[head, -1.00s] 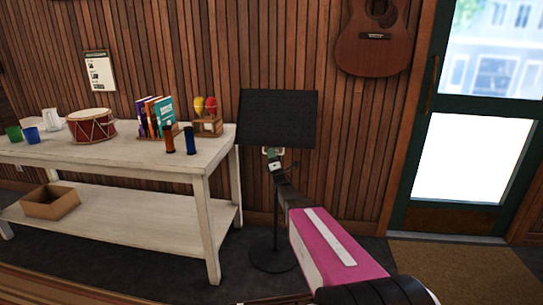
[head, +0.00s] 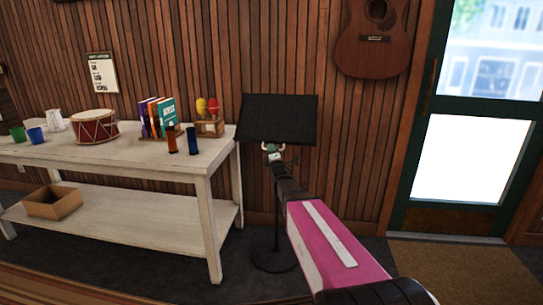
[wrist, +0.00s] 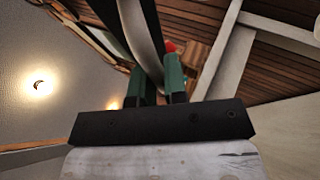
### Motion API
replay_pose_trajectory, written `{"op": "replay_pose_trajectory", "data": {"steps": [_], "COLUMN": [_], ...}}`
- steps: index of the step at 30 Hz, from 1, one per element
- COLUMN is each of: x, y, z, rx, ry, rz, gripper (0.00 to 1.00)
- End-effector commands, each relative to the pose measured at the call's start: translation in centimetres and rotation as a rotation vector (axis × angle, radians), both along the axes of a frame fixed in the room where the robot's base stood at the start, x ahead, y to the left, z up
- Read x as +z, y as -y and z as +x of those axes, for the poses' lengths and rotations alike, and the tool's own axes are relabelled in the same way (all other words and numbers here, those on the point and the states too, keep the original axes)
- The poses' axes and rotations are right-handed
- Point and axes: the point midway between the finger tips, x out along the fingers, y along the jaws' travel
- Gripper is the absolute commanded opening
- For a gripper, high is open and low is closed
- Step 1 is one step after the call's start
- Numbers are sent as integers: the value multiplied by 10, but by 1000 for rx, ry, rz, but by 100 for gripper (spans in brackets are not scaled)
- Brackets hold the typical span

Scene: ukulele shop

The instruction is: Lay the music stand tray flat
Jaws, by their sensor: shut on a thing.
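The music stand tray (head: 277,118) is a black, wide panel in the head view, in front of the wood wall. It leans back and is not flat. Its thin post and round base (head: 274,258) stand on the dark floor. My gripper (head: 272,153) is at the tray's lower edge, near its middle, and is shut on it. In the wrist view the green fingers of my gripper (wrist: 155,85) close around a grey curved strip, seemingly the tray's edge. My forearm hides part of the post.
A pale wooden table (head: 110,156) stands close on the left, with a drum (head: 94,127), books (head: 157,117), maracas in a holder (head: 208,118) and two shakers. A guitar (head: 375,40) hangs on the wall.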

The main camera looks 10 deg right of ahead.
Motion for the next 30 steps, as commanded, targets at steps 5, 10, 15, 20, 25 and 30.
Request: {"op": "replay_pose_trajectory", "data": {"steps": [5,10,15,20,25,30], "x": [23,40,57,78,102,120], "y": [-2,-4,-6,-8,-8,-8], "z": [-11,-17,-21,-25,-26,-26], "rx": [0,0,1,0,1,-1], "ry": [-111,-204,-207,-205,-204,-204], "rz": [37,67,68,67,67,63], "gripper": [0,0,0,0,0,0]}}
